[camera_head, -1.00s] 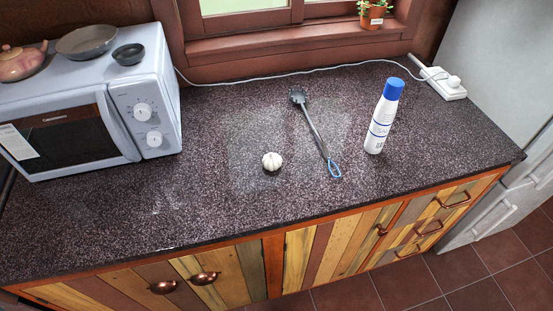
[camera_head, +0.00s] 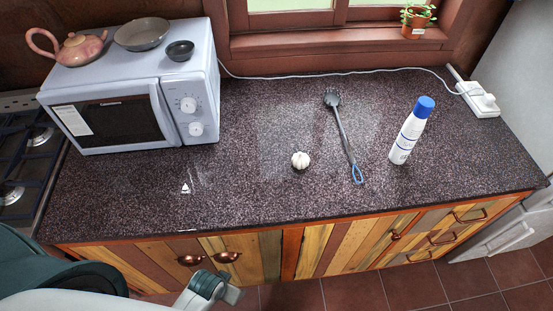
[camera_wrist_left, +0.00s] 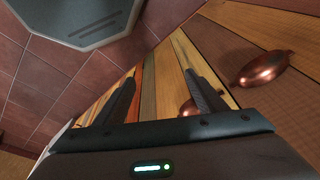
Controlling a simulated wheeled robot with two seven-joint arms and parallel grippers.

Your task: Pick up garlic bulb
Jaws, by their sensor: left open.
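The white garlic bulb (camera_head: 300,160) sits on the dark speckled countertop (camera_head: 250,200), near the middle of the head view. My left arm comes in at the bottom left of the head view, with my left gripper (camera_head: 215,287) low in front of the cabinet doors, below the counter edge. The gripper is well to the left of the garlic and lower than it. In the left wrist view its two dark fingers (camera_wrist_left: 160,95) stand apart with nothing between them. The garlic is not in the wrist view. My right gripper is not in view.
A microwave (camera_head: 130,105) fills the counter's left end. Cabinet handles (camera_head: 226,257) stick out near my gripper. The counter around the garlic is clear.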

